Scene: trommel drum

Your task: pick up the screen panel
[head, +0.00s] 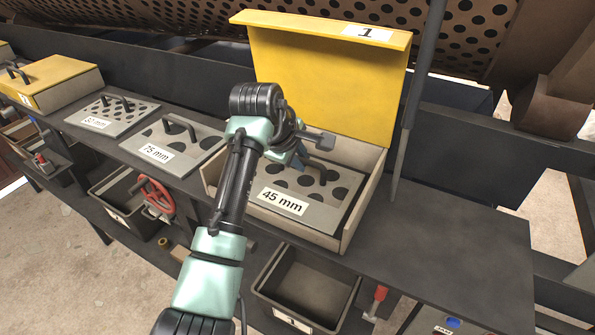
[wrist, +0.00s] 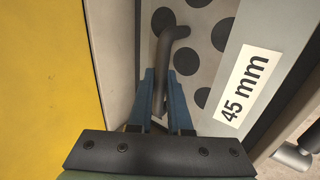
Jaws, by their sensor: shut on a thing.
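A grey screen panel (head: 316,212) with black round holes and a "45 mm" label lies inside an open box (head: 363,200) with a raised yellow lid (head: 325,75) marked 1. It also shows in the wrist view (wrist: 205,52), with its dark bent handle (wrist: 172,62) standing up from it. My gripper (wrist: 168,108) has its blue fingers shut on that handle, one on each side. In the head view my gripper (head: 300,155) is over the back part of the panel, and my wrist hides some of the handle. I cannot tell any gap under the panel.
Panels labelled 75 mm (head: 180,140) and one reading about 60 mm (head: 112,112) lie left on the dark bench (head: 460,225). A closed yellow box (head: 55,82) is farther left. A dark pole (head: 418,100) stands right of the open box. The bench's right end is clear.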

